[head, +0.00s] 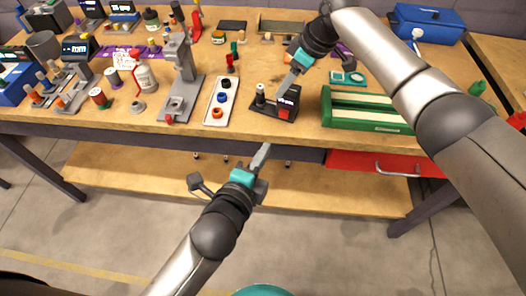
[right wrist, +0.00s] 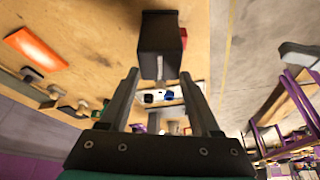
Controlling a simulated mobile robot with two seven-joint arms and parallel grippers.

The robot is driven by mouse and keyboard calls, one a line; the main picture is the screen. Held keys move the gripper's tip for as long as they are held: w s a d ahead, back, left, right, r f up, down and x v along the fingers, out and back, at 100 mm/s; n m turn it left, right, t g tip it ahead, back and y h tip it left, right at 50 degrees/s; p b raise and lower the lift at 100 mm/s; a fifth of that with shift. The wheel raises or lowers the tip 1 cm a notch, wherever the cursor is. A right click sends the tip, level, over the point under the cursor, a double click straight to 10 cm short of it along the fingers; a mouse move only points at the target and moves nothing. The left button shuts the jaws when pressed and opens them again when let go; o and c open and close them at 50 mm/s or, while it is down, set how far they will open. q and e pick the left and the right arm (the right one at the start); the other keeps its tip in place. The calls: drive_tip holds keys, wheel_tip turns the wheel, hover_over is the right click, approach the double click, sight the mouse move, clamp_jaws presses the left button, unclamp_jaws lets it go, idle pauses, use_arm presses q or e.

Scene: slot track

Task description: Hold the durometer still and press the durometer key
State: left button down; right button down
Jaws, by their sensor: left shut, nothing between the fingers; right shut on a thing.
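The durometer (head: 286,104) is a small dark device with a lit display and a red patch low on its front, standing on a dark base plate near the table's front edge. A small pale-topped cylinder (head: 260,95) stands on the same plate at its left. My right gripper (head: 289,84) reaches down from above and is shut on the durometer's upper part. The durometer's dark body (right wrist: 161,45) also shows beyond the fingers in the right wrist view. My left gripper (head: 263,152) is shut and empty, in front of the table edge, below and left of the durometer, apart from it.
A green tray (head: 372,125) stands close at the durometer's right. A white tray with coloured rings (head: 208,116) is at its left, and a grey stand (head: 180,110) beyond that. A red drawer (head: 350,161) lies below the table top.

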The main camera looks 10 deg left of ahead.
drive_tip(key=c, duration=0.5)
unclamp_jaws()
drive_tip(key=shift+s+d+f, duration=0.1)
drive_tip(key=shift+d+f, duration=0.05)
drive_tip(key=shift+f, duration=0.2)
drive_tip(key=o, duration=0.5)
drive_tip(key=shift+r, duration=0.2)
drive_tip(key=v, duration=1.2)
